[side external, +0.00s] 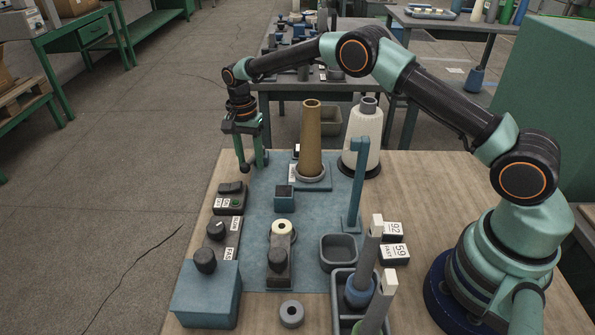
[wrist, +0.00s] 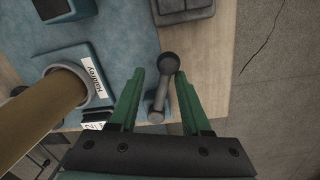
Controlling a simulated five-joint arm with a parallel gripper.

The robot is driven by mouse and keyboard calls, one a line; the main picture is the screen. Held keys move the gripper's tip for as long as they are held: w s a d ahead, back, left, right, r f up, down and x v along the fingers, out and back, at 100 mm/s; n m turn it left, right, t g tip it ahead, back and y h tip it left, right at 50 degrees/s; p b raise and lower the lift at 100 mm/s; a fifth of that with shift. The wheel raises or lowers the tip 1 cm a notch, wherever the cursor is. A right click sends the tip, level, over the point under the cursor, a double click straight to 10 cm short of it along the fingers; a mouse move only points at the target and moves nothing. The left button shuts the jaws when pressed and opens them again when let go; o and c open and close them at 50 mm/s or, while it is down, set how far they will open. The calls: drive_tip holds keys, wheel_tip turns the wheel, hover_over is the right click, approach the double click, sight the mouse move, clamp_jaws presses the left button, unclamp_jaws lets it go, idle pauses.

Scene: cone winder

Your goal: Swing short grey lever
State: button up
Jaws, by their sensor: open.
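The short grey lever (wrist: 161,90) shows in the wrist view. It has a round dark knob at its upper end and a lighter rounded foot near the edge of the blue plate. My gripper (wrist: 160,75) is open, with one green finger on each side of the lever. A gap shows between the lever and each finger, though the right fingertip is close to the knob. In the side view my gripper (side external: 254,163) points down at the far left corner of the blue plate (side external: 265,215), and the fingers partly hide the lever. I cannot tell its height relative to the fingertips.
A brown cone (side external: 311,140) stands right of my gripper, with a white yarn cone (side external: 363,138) beyond it. A dark switch box (side external: 230,200) lies nearer the camera. Open floor lies left of the wooden table (side external: 420,185).

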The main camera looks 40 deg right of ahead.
drive_tip(key=n, duration=0.1)
drive_tip(key=s+d+n, duration=0.1)
drive_tip(key=n, duration=0.1)
drive_tip(key=s+n, duration=0.1)
drive_tip(key=n, duration=0.1)
drive_tip(key=shift+d, duration=0.35)
wheel_tip(320, 180, up, 13)
drive_tip(key=s+d+r+n+t, duration=0.3)
drive_tip(key=s+r+n, duration=0.1)
drive_tip(key=s+r, duration=0.7)
drive_tip(key=shift+s+r, duration=0.35)
drive_tip(key=shift+s, duration=0.25)
drive_tip(key=shift+t, duration=0.3)
